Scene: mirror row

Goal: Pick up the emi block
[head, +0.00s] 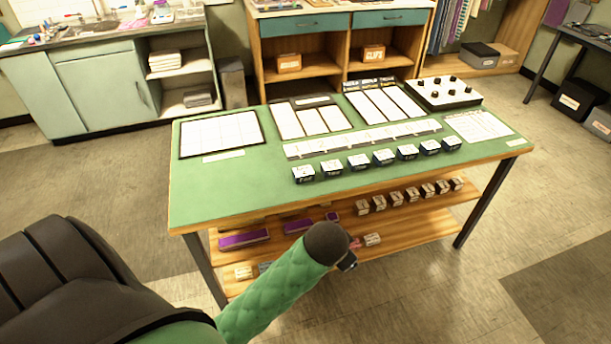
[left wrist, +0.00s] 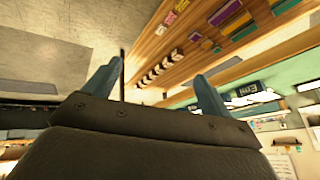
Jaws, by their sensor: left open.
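Several small blocks with white tops and dark labelled fronts stand in a row along the front of the green table. Their labels are too small to read surely in the head view. In the left wrist view, a dark block (left wrist: 245,90) with a label that seems to read Emi shows beyond the right-hand finger. I cannot tell surely which block of the row it is. My left gripper (left wrist: 155,85) is open and empty, low in front of the table and apart from the blocks. In the head view its fingers are mostly hidden behind my forearm. My right gripper is not in view.
The green tabletop (head: 225,195) also bears white cards, a long numbered strip (head: 360,138) behind the blocks and a dark-edged board with knobs (head: 445,93). A wooden shelf (head: 400,230) below holds purple boxes and several small blocks. The tabletop's front left is clear.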

